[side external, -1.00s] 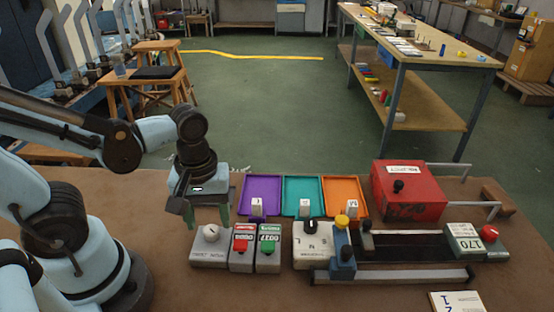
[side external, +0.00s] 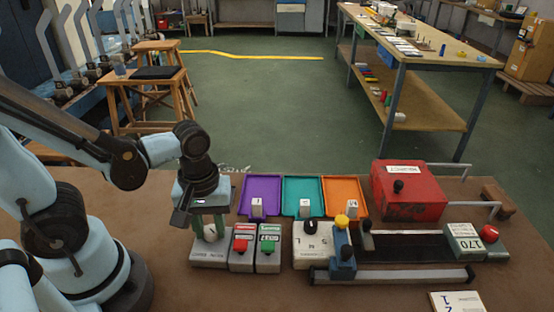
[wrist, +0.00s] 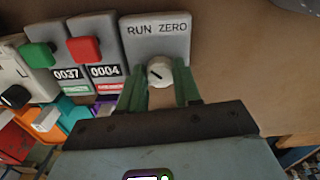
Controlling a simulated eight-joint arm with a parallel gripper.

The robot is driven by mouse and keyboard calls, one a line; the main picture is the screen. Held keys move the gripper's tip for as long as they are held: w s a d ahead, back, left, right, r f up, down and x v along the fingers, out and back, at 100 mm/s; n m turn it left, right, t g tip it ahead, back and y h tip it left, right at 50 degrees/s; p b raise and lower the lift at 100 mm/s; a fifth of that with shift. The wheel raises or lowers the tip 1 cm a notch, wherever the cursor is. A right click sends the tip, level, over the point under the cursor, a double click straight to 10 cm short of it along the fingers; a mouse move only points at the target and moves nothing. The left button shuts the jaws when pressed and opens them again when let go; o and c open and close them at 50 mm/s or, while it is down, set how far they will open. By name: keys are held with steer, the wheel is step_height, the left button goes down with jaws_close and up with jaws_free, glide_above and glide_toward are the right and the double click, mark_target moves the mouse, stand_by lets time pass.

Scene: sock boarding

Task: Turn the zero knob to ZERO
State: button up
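The zero knob (wrist: 158,73) is a round white knob with a short dark mark, on a grey box (wrist: 135,47) lettered RUN and ZERO. In the wrist view the mark slants toward the RUN side. The knob also shows in the side view (side external: 210,232). My gripper (wrist: 161,78) points down over the box, its two green fingers on either side of the knob. Narrow gaps seem to show between fingers and knob, so it looks open; contact is not clear. The fingers and palm hide part of the box.
Beside the box stand two counters, one with a red button (side external: 241,245) and one with a green button (side external: 268,246). Purple (side external: 247,181), teal (side external: 290,181) and orange (side external: 333,182) trays lie behind. A red box (side external: 408,205) stands at the right.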

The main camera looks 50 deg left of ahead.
steer(key=c, duration=0.5)
steer(key=m, duration=0.3)
steer(key=shift+m, duration=0.4)
steer(key=m, duration=0.3)
steer(key=shift+a+m, duration=0.1)
steer(key=shift+m, duration=0.3)
steer(key=m, duration=1)
steer(key=shift+m, duration=0.3)
